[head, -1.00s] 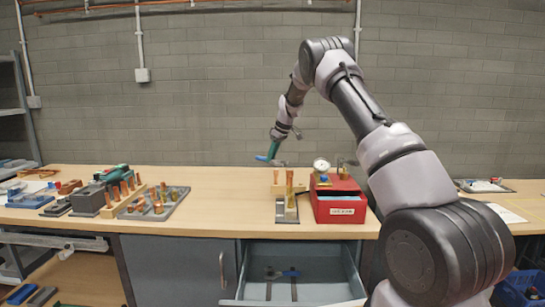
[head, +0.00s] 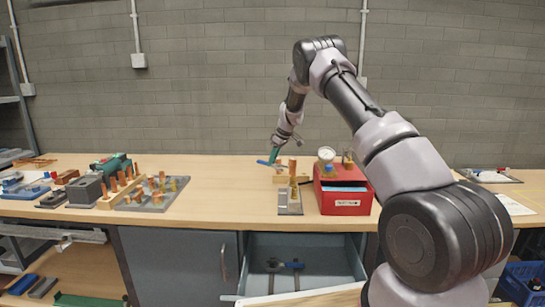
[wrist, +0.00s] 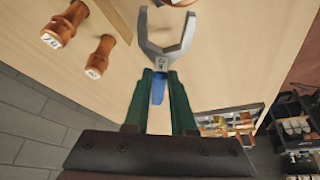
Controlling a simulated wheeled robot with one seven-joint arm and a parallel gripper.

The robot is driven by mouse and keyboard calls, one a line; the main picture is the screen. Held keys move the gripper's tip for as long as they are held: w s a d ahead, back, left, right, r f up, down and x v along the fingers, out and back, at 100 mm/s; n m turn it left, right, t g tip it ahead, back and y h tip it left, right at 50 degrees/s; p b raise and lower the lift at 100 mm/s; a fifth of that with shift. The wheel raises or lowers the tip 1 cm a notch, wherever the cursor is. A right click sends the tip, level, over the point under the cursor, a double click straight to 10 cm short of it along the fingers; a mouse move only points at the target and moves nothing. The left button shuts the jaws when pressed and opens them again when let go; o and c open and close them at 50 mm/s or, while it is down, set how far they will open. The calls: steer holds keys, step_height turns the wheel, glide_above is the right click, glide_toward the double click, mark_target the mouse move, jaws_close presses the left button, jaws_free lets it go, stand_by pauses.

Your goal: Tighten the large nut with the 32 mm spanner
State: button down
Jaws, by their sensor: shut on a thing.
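My gripper (head: 274,155) is shut on a spanner, whose blue handle (head: 264,162) shows in the head view just above the back of the bench. In the wrist view, the green fingers (wrist: 160,95) close on the spanner (wrist: 168,52). Its grey open jaw points away from my gripper, and its size mark is too small to read. A fixture with upright copper and brass parts (head: 293,172) stands just in front and to the right of my gripper in the head view. I cannot pick out the large nut for certain; the spanner jaw looks empty.
Wooden and grey holders with copper fittings (head: 153,192) stand at left. The open drawer (head: 335,258) holds a blue-handled tool (head: 292,265). Bench between holders and fixture is clear.

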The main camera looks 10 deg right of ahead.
mark_target(278, 165)
step_height(278, 165, down, 3)
steer(key=shift+r, duration=0.1)
steer(key=shift+d+f, duration=0.1)
steer(key=shift+f, duration=0.15)
steer(key=shift+s+d, duration=0.85)
steer(key=shift+s+d+r, duration=0.15)
stand_by(0.4)
steer(key=shift+s+d, duration=0.25)
steer(key=shift+s+d, duration=0.35)
steer(key=shift+d, duration=0.05)
stand_by(0.3)
steer(key=shift+s+d, duration=0.15)
steer(key=shift+d, duration=0.05)
stand_by(0.3)
